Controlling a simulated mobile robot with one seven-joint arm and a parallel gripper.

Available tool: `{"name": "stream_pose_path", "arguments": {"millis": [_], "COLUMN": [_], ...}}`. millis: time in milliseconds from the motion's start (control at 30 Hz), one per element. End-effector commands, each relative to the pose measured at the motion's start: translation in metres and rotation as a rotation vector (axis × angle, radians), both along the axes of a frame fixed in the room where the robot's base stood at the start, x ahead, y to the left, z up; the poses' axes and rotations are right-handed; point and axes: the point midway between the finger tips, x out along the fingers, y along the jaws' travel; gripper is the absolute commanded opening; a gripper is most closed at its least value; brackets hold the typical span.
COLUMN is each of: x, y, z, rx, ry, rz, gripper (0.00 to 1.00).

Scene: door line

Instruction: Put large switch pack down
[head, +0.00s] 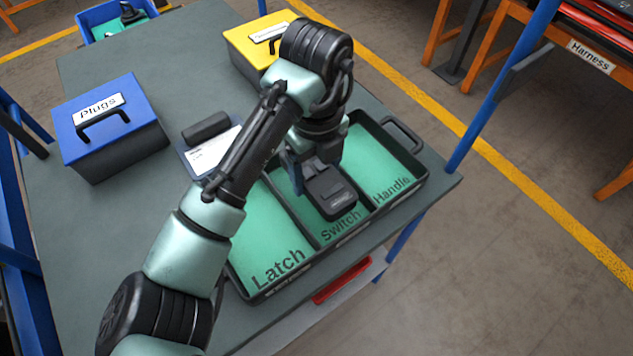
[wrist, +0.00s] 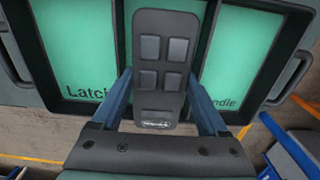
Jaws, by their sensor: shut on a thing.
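The large switch pack (wrist: 162,70) is a dark grey block with several square buttons; it also shows in the head view (head: 331,192). My gripper (wrist: 163,98) is shut on it, with one blue finger on each side. In the head view my gripper (head: 305,172) is over the Switch compartment of the tray (head: 262,291). The pack hides part of that compartment and its label in the wrist view. I cannot tell whether the pack touches the green floor. The Latch (head: 275,245) and Handle (head: 385,160) compartments look empty where visible.
A blue box (head: 110,125) labelled Plugs stands on the table's left. A yellow box (head: 250,50) stands behind my arm. A card with a dark block (head: 205,140) lies left of the tray. Dividers flank the Switch compartment. A blue post (head: 500,85) rises at the table's right.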

Motion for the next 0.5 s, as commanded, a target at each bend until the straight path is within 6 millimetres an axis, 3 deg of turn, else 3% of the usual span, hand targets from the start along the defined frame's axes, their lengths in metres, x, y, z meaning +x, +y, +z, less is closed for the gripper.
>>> {"name": "stream_pose_path", "arguments": {"millis": [233, 500], "x": [-0.001, 0.0], "y": [0.0, 0.0], "z": [-0.033, -0.035], "rx": [0.0, 0.0], "ry": [0.002, 0.0], "rz": [0.001, 0.001], "gripper": [0.13, 0.13]}}
